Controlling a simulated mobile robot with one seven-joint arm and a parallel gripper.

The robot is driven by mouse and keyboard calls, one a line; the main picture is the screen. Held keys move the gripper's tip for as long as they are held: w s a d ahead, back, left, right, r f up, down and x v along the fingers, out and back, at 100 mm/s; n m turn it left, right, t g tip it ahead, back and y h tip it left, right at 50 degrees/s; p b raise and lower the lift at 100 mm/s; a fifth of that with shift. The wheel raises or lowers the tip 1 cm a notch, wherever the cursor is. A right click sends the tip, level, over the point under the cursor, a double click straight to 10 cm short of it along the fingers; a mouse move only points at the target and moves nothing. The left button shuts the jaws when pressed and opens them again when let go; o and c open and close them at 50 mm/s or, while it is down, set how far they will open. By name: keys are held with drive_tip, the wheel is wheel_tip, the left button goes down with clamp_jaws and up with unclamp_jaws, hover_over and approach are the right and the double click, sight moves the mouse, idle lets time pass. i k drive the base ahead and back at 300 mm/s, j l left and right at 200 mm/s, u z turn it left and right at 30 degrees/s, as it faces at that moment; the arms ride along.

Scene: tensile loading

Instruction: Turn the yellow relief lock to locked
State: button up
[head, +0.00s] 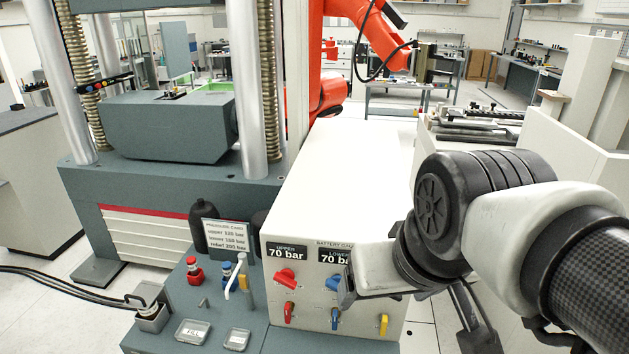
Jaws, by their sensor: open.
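A small yellow lever (384,324) hangs roughly upright at the lower right of the white control panel (305,320); I take it to be the relief lock. Its markings are too small to read. My gripper (347,288) is in front of the panel, above and left of the yellow lever, beside the blue knob (332,283). It is open and apart from the yellow lever.
A red knob (285,278), a red lever (288,312) and a blue lever (335,319) share the panel. The test frame (150,195) stands behind.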

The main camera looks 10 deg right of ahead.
sight(383, 317)
drive_tip(key=z, duration=0.55)
drive_tip(key=i+l+z, duration=0.2)
drive_tip(key=l, duration=0.25)
drive_tip(key=l+z, duration=0.2)
drive_tip(key=l, duration=0.25)
